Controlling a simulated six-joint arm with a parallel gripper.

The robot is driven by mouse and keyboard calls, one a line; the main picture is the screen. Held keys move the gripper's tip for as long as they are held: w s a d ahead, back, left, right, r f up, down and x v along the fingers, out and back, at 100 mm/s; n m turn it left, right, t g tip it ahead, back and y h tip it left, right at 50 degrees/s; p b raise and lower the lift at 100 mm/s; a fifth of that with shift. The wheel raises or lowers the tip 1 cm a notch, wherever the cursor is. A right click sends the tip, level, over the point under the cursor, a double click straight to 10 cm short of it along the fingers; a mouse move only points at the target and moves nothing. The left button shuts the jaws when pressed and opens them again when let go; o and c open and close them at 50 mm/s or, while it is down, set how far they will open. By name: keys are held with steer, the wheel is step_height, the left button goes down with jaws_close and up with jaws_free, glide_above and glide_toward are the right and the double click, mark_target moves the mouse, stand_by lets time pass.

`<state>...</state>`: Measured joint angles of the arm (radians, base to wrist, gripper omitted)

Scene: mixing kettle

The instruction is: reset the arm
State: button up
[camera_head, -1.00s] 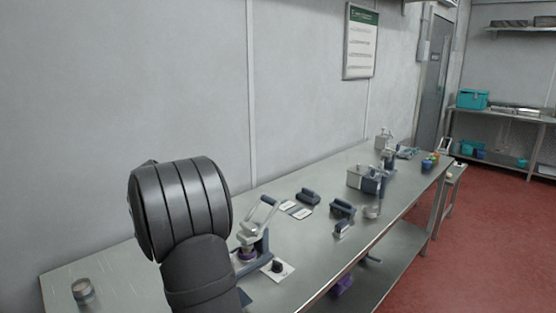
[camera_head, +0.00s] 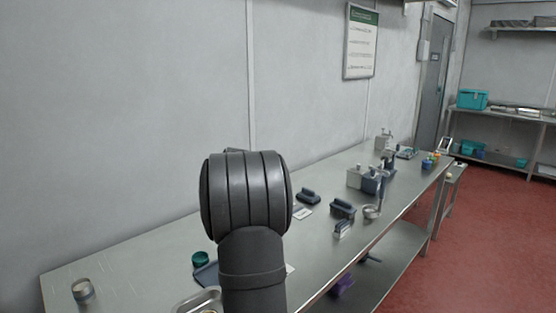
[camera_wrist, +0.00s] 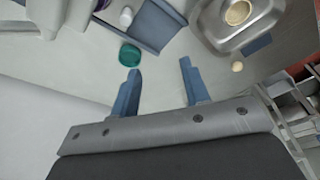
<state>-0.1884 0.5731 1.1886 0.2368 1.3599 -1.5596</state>
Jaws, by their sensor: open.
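My gripper (camera_wrist: 158,88) shows in the wrist view with its two blue fingers apart and nothing between them. It is above the steel table (camera_head: 130,272). A round green lid-like item (camera_wrist: 130,54) lies just past the left fingertip, apart from it. My dark arm covers the middle of the table in the head view, and the gripper itself is hidden there.
A blue tray (camera_wrist: 158,22) holding small items and a steel basin (camera_wrist: 205,22) with a round tan-topped item lie beyond the fingers. A small round tin (camera_head: 83,290) stands at the table's left end. Several dark tools and dispensers (camera_head: 370,183) stand farther right.

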steer(key=shift+w+d+r+m+y, duration=0.3)
steer(key=shift+d+y, duration=0.1)
steer(key=shift+d, duration=0.15)
steer(key=shift+w+d+r+m+y, duration=0.2)
steer(key=shift+d+m+y, duration=0.1)
steer(key=shift+d+y, duration=0.15)
steer(key=shift+f, duration=0.1)
steer(key=c, duration=0.7)
steer(key=shift+s+a+f, duration=0.1)
steer(key=shift+a+f, duration=0.05)
steer(key=shift+f, duration=0.05)
jaws_close()
steer(key=s+a+f+n+t+h, duration=0.2)
steer(key=a+f+n+t+h, duration=0.15)
steer(key=a+h, duration=0.3)
steer(key=s+a+f+n+t+h, duration=0.2)
steer(key=a+f+n+h, duration=0.25)
steer(key=a, duration=0.25)
steer(key=shift+m+h, duration=0.25)
steer(key=shift+m, duration=0.25)
steer(key=x, duration=1)
steer(key=shift+r, duration=0.1)
steer(key=shift+w+d+r, duration=0.1)
steer(key=shift+w+d, duration=0.55)
steer(key=shift+d, duration=0.35)
steer(key=shift+w+d, duration=0.35)
steer(key=shift+d, duration=0.1)
